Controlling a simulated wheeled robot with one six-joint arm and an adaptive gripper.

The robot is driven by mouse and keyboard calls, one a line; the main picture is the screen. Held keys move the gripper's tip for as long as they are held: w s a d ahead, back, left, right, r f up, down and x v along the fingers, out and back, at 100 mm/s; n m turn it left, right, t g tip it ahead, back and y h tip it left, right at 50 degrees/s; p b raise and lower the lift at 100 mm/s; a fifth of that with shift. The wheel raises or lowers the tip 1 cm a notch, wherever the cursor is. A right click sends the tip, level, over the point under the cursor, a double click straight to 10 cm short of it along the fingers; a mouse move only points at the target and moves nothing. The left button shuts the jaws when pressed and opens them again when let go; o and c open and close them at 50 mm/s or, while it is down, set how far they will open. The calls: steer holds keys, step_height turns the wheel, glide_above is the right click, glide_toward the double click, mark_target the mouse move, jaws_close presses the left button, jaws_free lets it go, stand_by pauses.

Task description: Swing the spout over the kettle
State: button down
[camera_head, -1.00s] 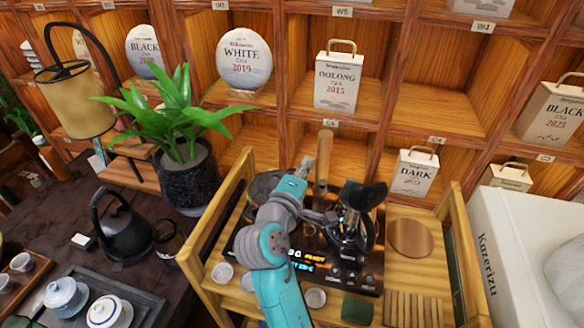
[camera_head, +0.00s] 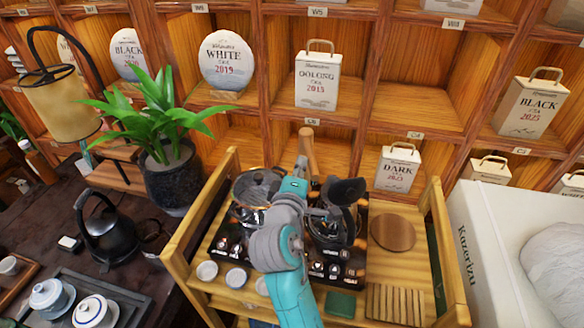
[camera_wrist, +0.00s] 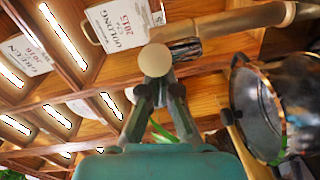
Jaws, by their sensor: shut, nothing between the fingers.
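A wooden cylinder (camera_head: 306,148), which looks like the spout's tube, stands behind the two-burner stand in the head view. In the wrist view a pale tube with a dark ribbed section (camera_wrist: 235,22) crosses the top right. A glass kettle (camera_head: 252,192) sits on the left burner, partly behind my arm. A dark-handled kettle (camera_head: 335,225) sits on the right burner. A metal-rimmed glass vessel (camera_wrist: 262,105) shows at the right of the wrist view. My gripper (camera_wrist: 157,88) is shut and empty, its tips near a round pale knob (camera_wrist: 155,60); I cannot tell whether they touch.
A wooden cart (camera_head: 375,245) holds the stand, small cups (camera_head: 237,277), a round wooden lid (camera_head: 393,232) and a slatted board. A potted plant (camera_head: 172,180) stands close on the left. Shelves with tea packages rise behind, and a white box (camera_head: 490,250) stands right.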

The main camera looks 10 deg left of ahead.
steer(key=shift+w+d, duration=0.1)
steer(key=shift+d, duration=1.1)
steer(key=shift+w+d, duration=0.25)
steer(key=shift+d, duration=0.55)
steer(key=shift+w+d, duration=0.25)
steer(key=shift+d, duration=0.55)
